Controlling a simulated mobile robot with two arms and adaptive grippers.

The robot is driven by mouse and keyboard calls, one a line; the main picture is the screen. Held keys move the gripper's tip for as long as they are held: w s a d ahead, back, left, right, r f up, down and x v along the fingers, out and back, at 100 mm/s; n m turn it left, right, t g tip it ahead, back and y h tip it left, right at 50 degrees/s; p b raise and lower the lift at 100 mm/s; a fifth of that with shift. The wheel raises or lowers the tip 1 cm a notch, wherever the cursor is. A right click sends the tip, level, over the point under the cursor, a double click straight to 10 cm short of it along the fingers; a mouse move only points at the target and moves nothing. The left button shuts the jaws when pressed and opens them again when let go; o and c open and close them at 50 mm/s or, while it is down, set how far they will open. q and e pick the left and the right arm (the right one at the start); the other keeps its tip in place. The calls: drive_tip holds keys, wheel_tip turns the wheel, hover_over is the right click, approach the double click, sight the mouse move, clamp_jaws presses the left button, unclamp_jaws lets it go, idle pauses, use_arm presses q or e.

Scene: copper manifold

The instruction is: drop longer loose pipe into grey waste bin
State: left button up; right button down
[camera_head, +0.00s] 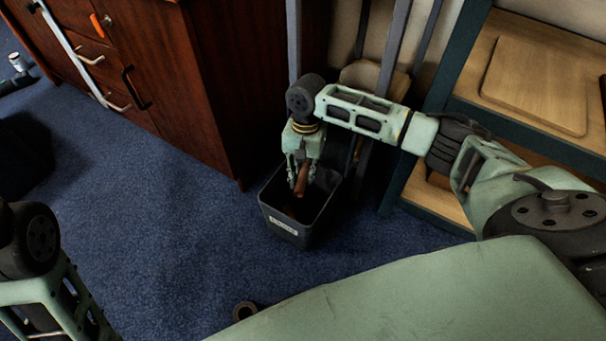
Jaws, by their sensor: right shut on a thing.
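The grey waste bin (296,231) stands on the blue carpet beside the wooden cabinet, with a pale label on its front. My right gripper (298,181) points down over the bin's opening. It is shut on a copper pipe (302,179), whose lower part hangs at the bin's mouth. Something reddish-brown shows dimly inside the bin, too dark to make out. My left arm shows at the lower left edge; its gripper is out of view.
A dark wooden cabinet (212,90) with drawers stands close behind the bin to the left. A shelf unit with a wooden board (535,85) stands at the right. A small ring-shaped piece (244,311) lies low in the picture. Carpet (150,220) to the left is clear.

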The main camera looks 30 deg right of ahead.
sight(303, 175)
drive_tip(key=c, duration=1.5)
unclamp_jaws()
drive_tip(key=shift+o, duration=0.2)
drive_tip(key=shift+r, duration=0.1)
wheel_tip(303, 175, up, 10)
